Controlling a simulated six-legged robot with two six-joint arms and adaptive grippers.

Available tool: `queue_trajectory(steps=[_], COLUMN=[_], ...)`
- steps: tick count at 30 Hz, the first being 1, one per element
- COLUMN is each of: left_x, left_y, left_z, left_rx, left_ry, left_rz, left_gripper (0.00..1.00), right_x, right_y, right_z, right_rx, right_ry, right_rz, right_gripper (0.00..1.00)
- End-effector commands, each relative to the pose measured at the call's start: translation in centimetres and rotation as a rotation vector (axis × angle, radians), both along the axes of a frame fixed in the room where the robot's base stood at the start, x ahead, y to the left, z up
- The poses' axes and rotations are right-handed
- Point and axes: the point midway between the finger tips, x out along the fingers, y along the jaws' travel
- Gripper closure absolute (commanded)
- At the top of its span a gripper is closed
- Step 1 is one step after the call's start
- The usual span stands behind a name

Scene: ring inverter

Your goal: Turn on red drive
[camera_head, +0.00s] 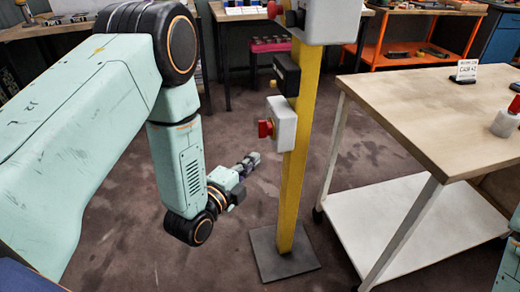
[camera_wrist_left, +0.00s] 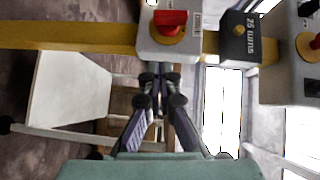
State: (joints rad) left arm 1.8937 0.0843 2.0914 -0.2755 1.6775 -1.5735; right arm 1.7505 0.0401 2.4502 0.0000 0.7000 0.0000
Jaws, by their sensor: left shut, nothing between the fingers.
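A white switch box (camera_head: 285,122) with a red rotary knob (camera_head: 265,128) is fixed to a yellow post (camera_head: 296,160). In the left wrist view the red knob (camera_wrist_left: 170,20) sits on a yellow disc on the white box (camera_wrist_left: 152,45). My left gripper (camera_head: 251,160) is shut and empty, low and left of that box. In the left wrist view its fingertips (camera_wrist_left: 159,78) point towards the box's edge, off the knob. The exact gap is hard to tell. My right gripper is not in view. No drive label is legible.
Above the white box are a black box (camera_head: 286,75) and a larger grey box (camera_head: 328,22) with another red knob (camera_head: 274,9). The post stands on a dark base plate (camera_head: 284,254). A wooden-topped cart (camera_head: 420,105) is to the right. Floor left of the post is clear.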

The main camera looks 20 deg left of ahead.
Motion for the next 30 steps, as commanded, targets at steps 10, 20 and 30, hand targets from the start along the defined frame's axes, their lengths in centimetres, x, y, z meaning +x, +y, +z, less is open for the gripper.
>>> queue_trajectory(steps=[10, 20, 30], left_x=[-3.9, -4.3, -4.4], left_y=[0.8, 0.8, 0.7], left_z=[0.3, 0.3, -0.2], left_rx=[0.0, 0.0, -0.082], left_ry=[0.0, -0.001, 0.039], left_rz=[0.0, 0.0, 0.005], left_gripper=[1.0, 1.0, 1.0], right_x=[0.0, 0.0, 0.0], right_y=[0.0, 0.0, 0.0], right_z=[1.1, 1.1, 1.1], right_rx=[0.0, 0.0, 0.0], right_ry=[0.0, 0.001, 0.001], right_rz=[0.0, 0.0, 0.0], right_gripper=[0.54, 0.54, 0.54])
